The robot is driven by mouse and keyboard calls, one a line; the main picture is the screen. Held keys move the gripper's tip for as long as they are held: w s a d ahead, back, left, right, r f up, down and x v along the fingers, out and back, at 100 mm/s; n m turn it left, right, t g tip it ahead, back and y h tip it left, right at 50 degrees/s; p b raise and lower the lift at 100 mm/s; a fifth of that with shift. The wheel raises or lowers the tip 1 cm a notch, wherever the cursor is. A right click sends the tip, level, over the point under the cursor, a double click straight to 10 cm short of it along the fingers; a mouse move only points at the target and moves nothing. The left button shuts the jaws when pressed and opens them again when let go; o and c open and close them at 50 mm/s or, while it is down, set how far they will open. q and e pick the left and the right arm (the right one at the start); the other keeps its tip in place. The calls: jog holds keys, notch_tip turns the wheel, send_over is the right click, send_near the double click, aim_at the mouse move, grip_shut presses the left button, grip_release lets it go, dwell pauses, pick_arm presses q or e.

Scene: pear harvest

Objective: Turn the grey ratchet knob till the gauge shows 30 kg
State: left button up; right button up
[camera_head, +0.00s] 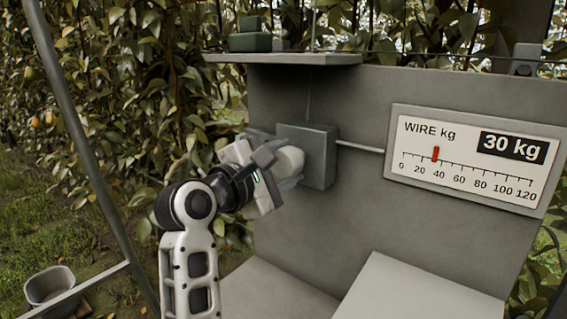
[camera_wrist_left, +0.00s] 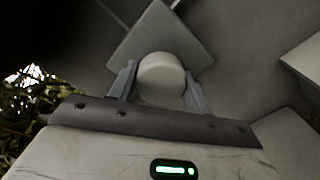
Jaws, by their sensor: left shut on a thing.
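The grey ratchet knob (camera_head: 291,159) is a pale round knob on a square grey box (camera_head: 318,150) fixed to the grey panel. My left gripper (camera_head: 282,162) reaches it from the left and is shut on it. In the left wrist view the knob (camera_wrist_left: 161,77) sits between the two grey fingers of my left gripper (camera_wrist_left: 158,85). The gauge (camera_head: 470,158) is a white plate marked "WIRE kg" with a scale from 0 to 120. Its red pointer (camera_head: 435,153) stands between 20 and 40. A black label on it reads "30 kg". My right gripper is not in view.
A thin rod (camera_head: 360,147) joins the box to the gauge. A grey shelf (camera_head: 285,58) with a green block (camera_head: 250,42) juts out above my left gripper. A slanted post (camera_head: 78,130) stands at the left, and a bucket (camera_head: 50,285) sits on the grass.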

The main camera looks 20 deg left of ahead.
pick_arm(q)
jog(key=shift+f+n, duration=0.15)
jog(key=shift+n, duration=0.15)
dwell(0.4)
jog(key=o, duration=1)
jog(key=shift+c, duration=0.2)
